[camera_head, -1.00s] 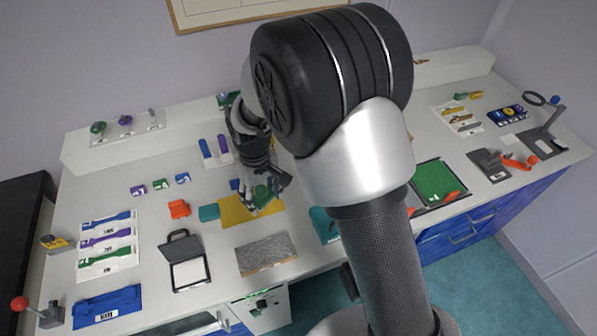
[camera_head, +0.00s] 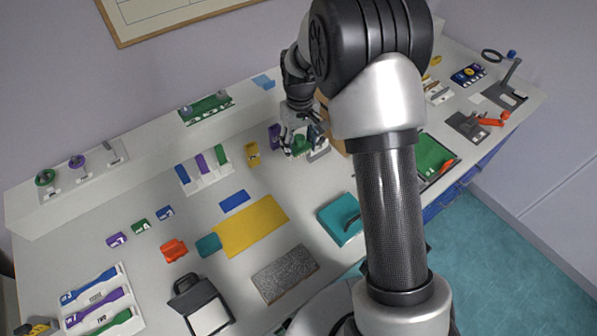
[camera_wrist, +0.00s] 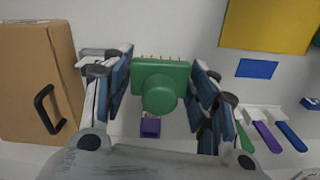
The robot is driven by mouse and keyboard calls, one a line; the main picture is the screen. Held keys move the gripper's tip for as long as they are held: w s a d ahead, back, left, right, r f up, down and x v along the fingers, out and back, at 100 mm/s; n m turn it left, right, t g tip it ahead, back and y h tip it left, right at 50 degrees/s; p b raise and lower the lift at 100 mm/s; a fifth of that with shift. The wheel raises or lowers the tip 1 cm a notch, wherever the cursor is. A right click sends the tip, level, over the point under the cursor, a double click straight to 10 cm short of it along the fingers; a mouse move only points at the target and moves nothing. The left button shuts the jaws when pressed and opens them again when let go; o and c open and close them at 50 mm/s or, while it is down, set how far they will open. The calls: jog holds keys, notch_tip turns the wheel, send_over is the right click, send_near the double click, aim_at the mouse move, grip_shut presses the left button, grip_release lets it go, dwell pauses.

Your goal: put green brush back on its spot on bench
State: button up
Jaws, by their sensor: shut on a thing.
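The green brush (camera_wrist: 161,80), a block with a round knob and a row of pins along one edge, is between the two blue-padded fingers of my gripper (camera_wrist: 160,85) in the wrist view. My gripper is shut on it. In the head view, my gripper (camera_head: 299,143) is over the back part of the bench (camera_head: 150,185), with the green brush (camera_head: 300,147) partly hidden by the fingers. A purple block (camera_wrist: 150,127) shows just past the brush in the wrist view. I cannot tell a marked spot for the brush.
A cardboard box (camera_wrist: 40,85) with a black handle stands close beside my gripper. A yellow mat (camera_head: 250,226), a blue block (camera_head: 235,201), a yellow block (camera_head: 252,154) and a rack (camera_head: 205,178) of coloured handles lie to the left. Bare bench lies between them.

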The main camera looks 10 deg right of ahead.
aim_at(299, 176)
notch_tip(299, 176, down, 12)
jog(key=shift+r+b, duration=0.15)
jog(key=shift+b, duration=1.1)
jog(key=o, duration=1)
jog(key=shift+o, duration=0.2)
